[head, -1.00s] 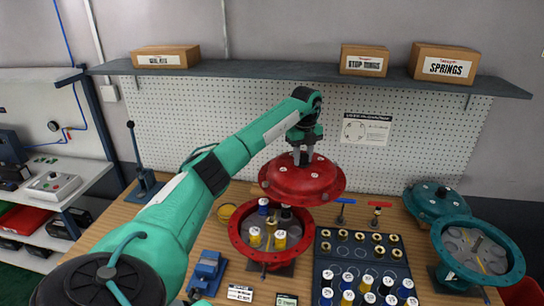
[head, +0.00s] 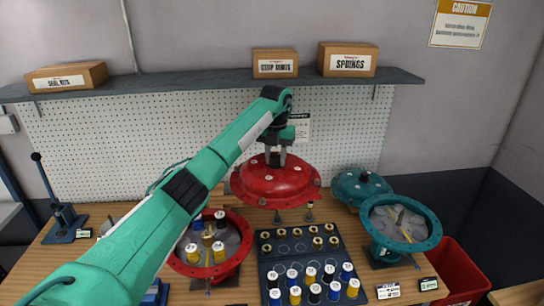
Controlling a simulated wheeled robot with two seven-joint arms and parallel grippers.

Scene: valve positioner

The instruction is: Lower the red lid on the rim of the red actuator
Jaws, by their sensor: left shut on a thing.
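The red lid (head: 276,182) is a domed disc with bolts around its flange. My left gripper (head: 276,160) is shut on the knob at its top and holds it up above the bench, roughly level. The red actuator (head: 244,252) stands open on the bench, below and to the left of the lid. Several yellow and dark labelled spring cylinders stand inside it. The lid hangs over the area behind the spring tray, to the right of the actuator and apart from its rim. My left arm covers part of the actuator's left side. My right gripper is out of view.
A dark tray (head: 284,256) with several springs and brass pieces lies right of the red actuator. A teal actuator (head: 432,232) and teal lid (head: 359,187) stand farther right. Two tools (head: 309,211) partly show below the lid. A lever press (head: 61,212) stands at left.

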